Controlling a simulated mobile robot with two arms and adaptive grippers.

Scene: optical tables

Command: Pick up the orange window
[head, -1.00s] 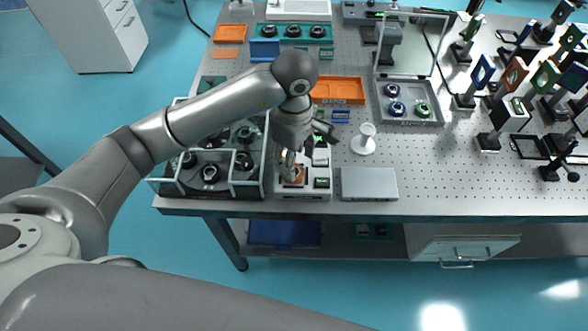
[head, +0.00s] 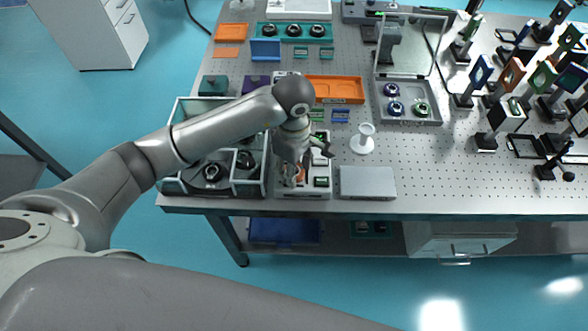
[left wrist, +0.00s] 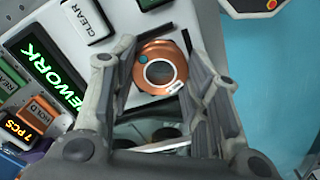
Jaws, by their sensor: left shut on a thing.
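The orange window (left wrist: 147,50) is a round orange ring with a grey centre and a small teal dot. In the left wrist view it lies between the two fingertips of my left gripper (left wrist: 157,58), which is shut on it. Dark strips of a white fixture show around it. In the head view my left gripper (head: 293,177) points down over the white panel unit, and only slivers of orange show beside the fingers. Whether the window is clear of the surface I cannot tell. My right gripper is not in view.
The panel has a lit green display (left wrist: 45,70) and a CLEAR key (left wrist: 85,20). A divided bin (head: 262,187) with dark round parts stands left of the gripper. A grey box (head: 367,182) and a white stand (head: 363,140) are to the right. The table's front edge is close.

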